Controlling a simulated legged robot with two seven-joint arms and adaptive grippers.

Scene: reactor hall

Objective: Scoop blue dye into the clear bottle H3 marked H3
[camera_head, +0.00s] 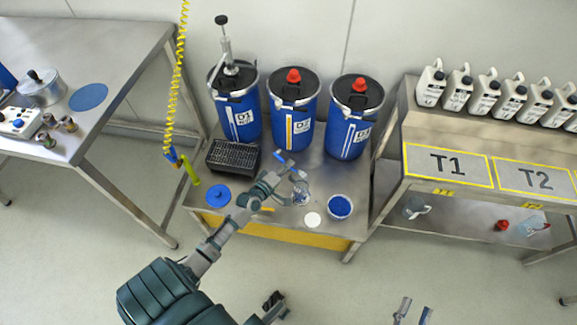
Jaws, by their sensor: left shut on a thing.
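A small clear bottle (302,195) stands or hangs over the middle of the steel workbench; its marking is too small to read. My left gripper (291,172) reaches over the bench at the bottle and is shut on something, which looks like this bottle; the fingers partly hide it. A round dish of blue dye (340,206) sits just right of the bottle. A thin orange item (265,209) lies left of the bottle, partly behind my arm; I cannot tell whether it is a scoop. My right gripper (414,312) shows at the bottom edge, its two fingers apart and empty.
A white disc (312,219) and a blue lid (218,196) lie on the workbench (290,222). A black rack (233,157) and blue drums (293,105) stand behind. A yellow coiled hose (174,80) hangs at left. White jugs (485,95) line the right shelf.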

